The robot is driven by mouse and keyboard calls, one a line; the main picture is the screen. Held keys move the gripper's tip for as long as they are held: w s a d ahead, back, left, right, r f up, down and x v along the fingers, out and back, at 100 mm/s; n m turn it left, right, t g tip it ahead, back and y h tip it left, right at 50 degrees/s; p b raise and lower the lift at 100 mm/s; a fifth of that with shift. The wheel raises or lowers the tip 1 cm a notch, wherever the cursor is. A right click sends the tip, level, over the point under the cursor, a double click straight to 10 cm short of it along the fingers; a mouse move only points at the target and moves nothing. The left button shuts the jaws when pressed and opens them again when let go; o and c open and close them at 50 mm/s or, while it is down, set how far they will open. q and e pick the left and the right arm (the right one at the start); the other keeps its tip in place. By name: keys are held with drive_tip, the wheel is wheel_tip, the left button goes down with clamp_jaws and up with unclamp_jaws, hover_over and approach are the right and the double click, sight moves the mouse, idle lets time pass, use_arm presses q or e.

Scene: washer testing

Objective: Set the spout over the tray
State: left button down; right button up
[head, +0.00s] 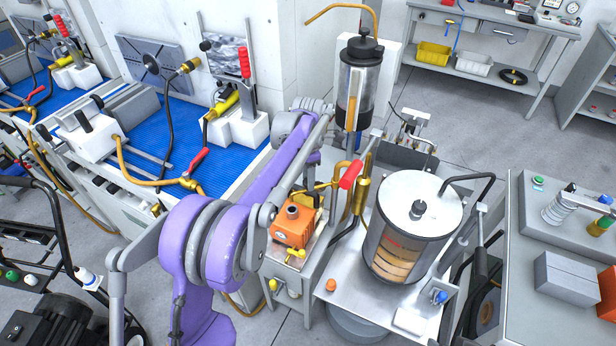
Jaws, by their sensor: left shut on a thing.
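My purple left arm (255,190) reaches from the bottom left toward the middle bench. Its hand is mostly hidden behind its own links and the fittings, so I cannot make out its fingertips or what lies between them. Near it stand brass pipework (361,196) and a red lever (351,175). I cannot tell for sure which pipe is the spout. A flat metal tray-like surface (358,292) lies under the clear vessel. My right gripper is not in view.
A large clear vessel (410,225) with a metal lid and black hose stands right of the pipework. An orange box (293,225) sits beside my arm. Blue-matted benches (225,165) stand at left, a grey cabinet (530,290) at right. Open floor (450,115) lies behind.

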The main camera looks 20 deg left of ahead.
use_arm(q)
drive_tip(key=shift+c, duration=2.3)
unclamp_jaws()
drive_tip(key=shift+s+d, duration=0.1)
wheel_tip(320, 180, up, 11)
drive_tip(key=shift+p, duration=0.4)
drive_tip(key=shift+f, duration=0.1)
